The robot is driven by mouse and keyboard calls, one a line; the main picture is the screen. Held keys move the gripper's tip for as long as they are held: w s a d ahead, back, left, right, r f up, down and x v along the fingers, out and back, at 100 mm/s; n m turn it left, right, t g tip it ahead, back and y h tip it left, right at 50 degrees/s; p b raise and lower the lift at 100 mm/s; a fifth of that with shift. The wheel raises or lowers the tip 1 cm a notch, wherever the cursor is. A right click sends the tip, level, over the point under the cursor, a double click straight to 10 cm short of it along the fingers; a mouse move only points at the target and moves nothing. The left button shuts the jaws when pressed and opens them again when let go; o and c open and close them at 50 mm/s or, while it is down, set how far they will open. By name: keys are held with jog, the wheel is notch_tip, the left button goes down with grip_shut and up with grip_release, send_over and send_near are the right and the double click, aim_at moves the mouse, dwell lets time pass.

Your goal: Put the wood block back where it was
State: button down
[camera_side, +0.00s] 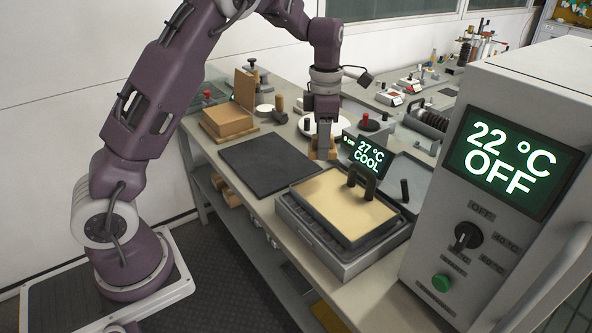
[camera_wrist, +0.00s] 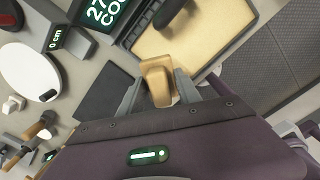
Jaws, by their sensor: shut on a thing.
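The wood block is a small tan piece in the side view (camera_side: 317,153), low behind the cooling tray and at the fingertips of my gripper (camera_side: 323,150). In the wrist view the wood block (camera_wrist: 157,76) sits between the two grey fingers of my gripper (camera_wrist: 160,90), which are shut on it. Its underside is hidden, so I cannot tell if it touches the table.
A tan-topped tray (camera_side: 309,224) with dark upright handles stands in front, beside a small display reading 27 °C COOL (camera_side: 369,155). A black mat (camera_side: 262,166) lies left. A large cabinet (camera_side: 440,220) stands right.

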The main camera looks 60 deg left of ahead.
jog(key=w+a+f+n, duration=0.15)
jog(key=a+n, duration=0.25)
jog(key=a, duration=1)
jog(key=n, duration=0.3)
send_over(268, 159)
jog(key=d, duration=0.1)
notch_tip(268, 159, down, 3)
jog(key=f, duration=0.6)
jog(key=a+f, duration=0.1)
jog(key=f, duration=0.2)
jog(key=shift+s+f, duration=0.1)
jog(key=shift+f, duration=0.3)
jog(key=shift+f, duration=0.1)
jog(key=c, duration=0.8)
grip_release()
jog(key=shift+c, duration=0.2)
